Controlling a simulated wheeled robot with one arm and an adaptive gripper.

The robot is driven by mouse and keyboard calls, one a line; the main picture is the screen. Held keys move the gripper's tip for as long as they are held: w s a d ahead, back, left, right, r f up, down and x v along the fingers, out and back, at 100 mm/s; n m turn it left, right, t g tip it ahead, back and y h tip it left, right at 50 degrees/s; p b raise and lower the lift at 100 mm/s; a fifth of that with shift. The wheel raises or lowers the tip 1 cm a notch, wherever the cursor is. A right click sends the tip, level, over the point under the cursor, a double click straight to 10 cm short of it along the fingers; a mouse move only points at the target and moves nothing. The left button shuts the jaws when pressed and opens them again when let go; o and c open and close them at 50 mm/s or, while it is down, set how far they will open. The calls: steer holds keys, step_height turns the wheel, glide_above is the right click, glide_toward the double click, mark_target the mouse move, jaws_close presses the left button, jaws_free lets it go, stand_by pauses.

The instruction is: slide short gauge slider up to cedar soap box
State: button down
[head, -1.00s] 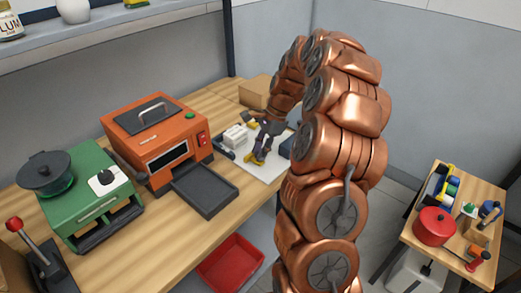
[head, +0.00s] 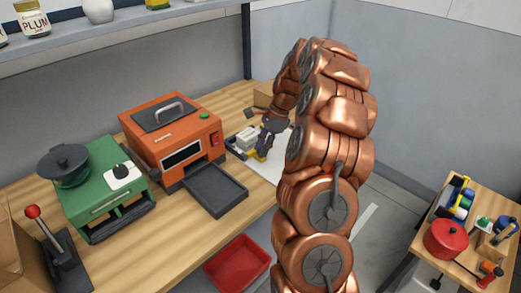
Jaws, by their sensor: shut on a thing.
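My gripper (head: 263,150) is low over a white sheet on the workbench, pointing down. It is shut on a small yellow part (head: 260,156), which I take as the short gauge slider; the fingers hide much of it. A small white blocky thing (head: 246,138) lies just left of the gripper, on or beside the sheet. I cannot read a label, so I cannot tell which thing is the cedar soap box. A plain tan box (head: 263,96) stands further back, partly hidden by my arm.
An orange oven (head: 170,135) with a dark tray (head: 215,190) in front stands left of the sheet. A green stove (head: 105,190) is further left. A red bin (head: 237,262) is below the bench. A side table (head: 430,262) with a red pot (head: 446,239) is at right.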

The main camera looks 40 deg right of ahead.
steer(key=c, duration=0.9)
jaws_free()
steer(key=shift+c, duration=0.2)
steer(key=v, duration=1.2)
steer(key=shift+s+f, duration=0.1)
steer(key=shift+c, duration=0.4)
